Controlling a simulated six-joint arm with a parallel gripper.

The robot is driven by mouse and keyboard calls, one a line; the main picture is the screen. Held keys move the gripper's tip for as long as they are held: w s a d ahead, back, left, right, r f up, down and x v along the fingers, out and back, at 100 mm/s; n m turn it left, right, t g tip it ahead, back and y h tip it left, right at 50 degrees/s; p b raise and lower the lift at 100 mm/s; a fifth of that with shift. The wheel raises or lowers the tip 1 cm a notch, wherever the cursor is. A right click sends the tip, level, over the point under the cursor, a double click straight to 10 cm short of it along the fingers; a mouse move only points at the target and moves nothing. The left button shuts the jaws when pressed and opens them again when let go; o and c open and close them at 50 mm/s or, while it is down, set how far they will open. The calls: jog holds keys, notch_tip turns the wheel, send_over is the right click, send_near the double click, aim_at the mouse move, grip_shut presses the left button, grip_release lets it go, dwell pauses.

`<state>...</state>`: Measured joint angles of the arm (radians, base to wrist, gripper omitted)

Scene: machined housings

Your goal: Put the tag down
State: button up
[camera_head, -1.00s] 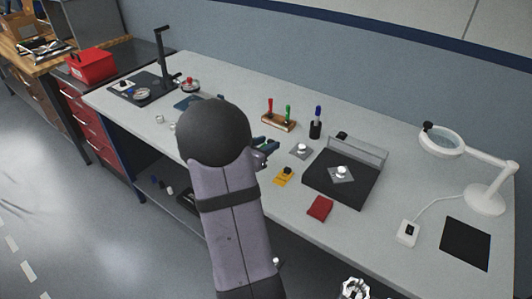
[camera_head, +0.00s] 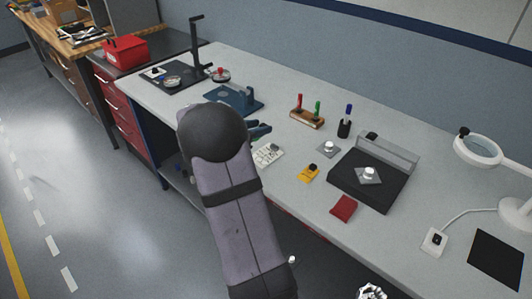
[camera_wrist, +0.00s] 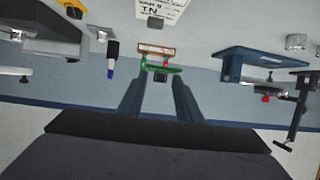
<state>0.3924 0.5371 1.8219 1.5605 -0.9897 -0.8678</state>
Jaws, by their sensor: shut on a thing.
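My gripper (camera_head: 262,131) is over the grey bench, partly hidden behind my own arm in the head view. In the wrist view its two dark blue fingers (camera_wrist: 160,78) come close together. A white printed card (camera_head: 268,155) lies on the bench just below the gripper in the head view. It also shows at the top of the wrist view (camera_wrist: 172,9), with a small grey piece by its edge.
A wooden rack (camera_head: 308,120) with red and green handles stands beyond. A blue fixture (camera_head: 235,98) is behind my arm.

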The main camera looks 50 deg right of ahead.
jog(key=shift+s+d+r+m+g, duration=0.2)
jog(key=shift+s+r+m+g, duration=0.1)
jog(key=shift+s+r+g, duration=0.15)
jog(key=shift+s+f, duration=0.1)
jog(key=shift+s, duration=0.25)
send_near(272, 149)
jog(key=shift+x, duration=2.35)
jog(key=shift+f, duration=0.15)
jog(key=o, duration=1)
